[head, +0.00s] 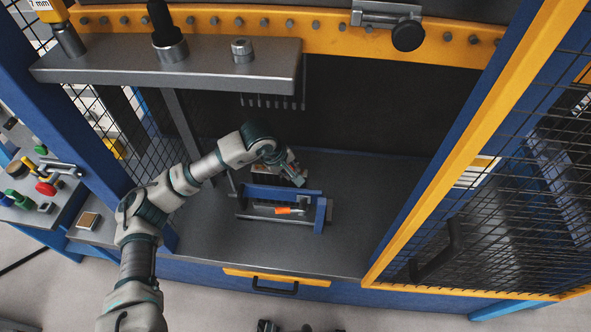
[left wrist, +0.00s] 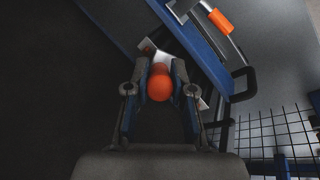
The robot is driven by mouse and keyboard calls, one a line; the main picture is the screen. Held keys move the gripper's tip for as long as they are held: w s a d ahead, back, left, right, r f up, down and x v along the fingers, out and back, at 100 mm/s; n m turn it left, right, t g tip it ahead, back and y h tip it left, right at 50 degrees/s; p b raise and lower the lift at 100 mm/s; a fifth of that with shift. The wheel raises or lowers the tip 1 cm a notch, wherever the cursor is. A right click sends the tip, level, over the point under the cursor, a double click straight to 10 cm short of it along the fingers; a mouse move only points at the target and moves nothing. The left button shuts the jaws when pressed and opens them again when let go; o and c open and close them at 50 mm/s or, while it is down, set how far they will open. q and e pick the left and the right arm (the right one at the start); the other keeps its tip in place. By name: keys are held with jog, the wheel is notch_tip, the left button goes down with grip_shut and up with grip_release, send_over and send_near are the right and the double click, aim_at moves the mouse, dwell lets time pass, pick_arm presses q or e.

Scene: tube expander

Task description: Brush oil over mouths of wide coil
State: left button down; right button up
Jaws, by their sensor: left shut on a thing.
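My left gripper (head: 298,177) reaches into the machine and hangs just behind a blue holder (head: 287,190). In the left wrist view it is shut on an orange round-ended handle (left wrist: 159,87), seen nearly end-on between the fingers. A pale, flat metallic part shows beyond the handle. A brush head cannot be made out. A second orange handle (head: 289,210) lies in the blue holder; it also shows in the left wrist view (left wrist: 220,21). I cannot clearly make out the wide coil or its mouths. My right gripper is not in view.
A row of metal pins (head: 270,101) hangs under the grey beam (head: 200,62) above my forearm. An open mesh door (head: 490,215) stands at the right. A control panel (head: 35,190) is at the left. The grey bed right of the holder is clear.

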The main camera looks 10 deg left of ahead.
pick_arm(q)
jog(key=a+b, duration=0.3)
jog(key=a, duration=1)
jog(key=shift+a+r, duration=0.15)
jog(key=shift+r, duration=0.1)
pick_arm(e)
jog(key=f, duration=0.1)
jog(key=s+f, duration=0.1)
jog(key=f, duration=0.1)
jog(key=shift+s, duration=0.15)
pick_arm(q)
jog(key=shift+r, duration=0.1)
jog(key=shift+r+p, duration=1.8)
jog(key=shift+r, duration=1.1)
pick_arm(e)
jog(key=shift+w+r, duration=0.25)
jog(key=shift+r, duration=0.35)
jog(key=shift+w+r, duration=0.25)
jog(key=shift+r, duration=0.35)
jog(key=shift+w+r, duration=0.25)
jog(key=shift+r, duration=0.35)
pick_arm(q)
jog(key=shift+r, duration=0.15)
